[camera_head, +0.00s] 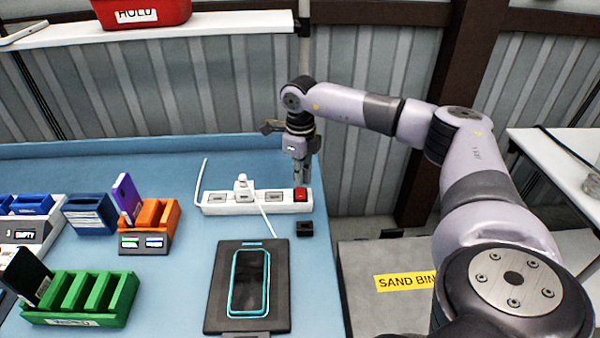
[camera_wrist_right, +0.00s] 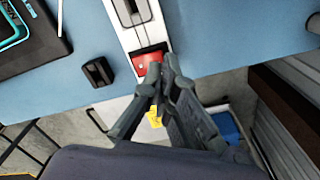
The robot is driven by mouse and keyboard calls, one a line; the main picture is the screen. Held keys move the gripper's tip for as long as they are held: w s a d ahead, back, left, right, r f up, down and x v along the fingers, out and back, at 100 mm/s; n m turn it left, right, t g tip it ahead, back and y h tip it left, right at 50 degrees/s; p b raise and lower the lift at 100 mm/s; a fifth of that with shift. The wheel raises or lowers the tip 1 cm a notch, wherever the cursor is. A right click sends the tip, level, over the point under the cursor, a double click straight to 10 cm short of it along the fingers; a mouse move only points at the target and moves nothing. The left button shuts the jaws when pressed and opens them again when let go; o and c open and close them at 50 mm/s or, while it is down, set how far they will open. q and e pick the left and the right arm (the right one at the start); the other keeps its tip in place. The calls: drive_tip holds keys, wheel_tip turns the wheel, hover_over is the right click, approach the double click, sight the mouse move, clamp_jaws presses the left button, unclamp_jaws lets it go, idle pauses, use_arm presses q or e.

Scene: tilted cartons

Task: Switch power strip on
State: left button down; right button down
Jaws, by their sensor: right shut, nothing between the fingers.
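A white power strip (camera_head: 222,203) lies on the blue table near its right edge, with several sockets, a white plug (camera_head: 242,188) standing in one, and a cord. At its right end is a red switch (camera_head: 301,194), which also shows in the right wrist view (camera_wrist_right: 143,66). My right gripper (camera_head: 301,180) points down over the switch end of the strip. In the right wrist view its shut, empty fingertips (camera_wrist_right: 161,78) are beside the red switch; I cannot tell whether they touch it. The left gripper is not in view.
A small black block (camera_head: 305,229) sits just below the strip's right end. A phone (camera_head: 249,283) lies on a dark pad (camera_head: 218,285). A green rack (camera_head: 78,300), an orange holder (camera_head: 152,219) and a blue holder (camera_head: 90,214) stand at left. A sand bin (camera_head: 385,260) is right of the table.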

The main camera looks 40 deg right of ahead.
sight(300, 188)
drive_tip(key=shift+f+b, duration=0.75)
drive_tip(key=shift+f, duration=0.5)
idle(0.9)
drive_tip(key=shift+r+p, duration=2.75)
drive_tip(key=shift+r, duration=0.85)
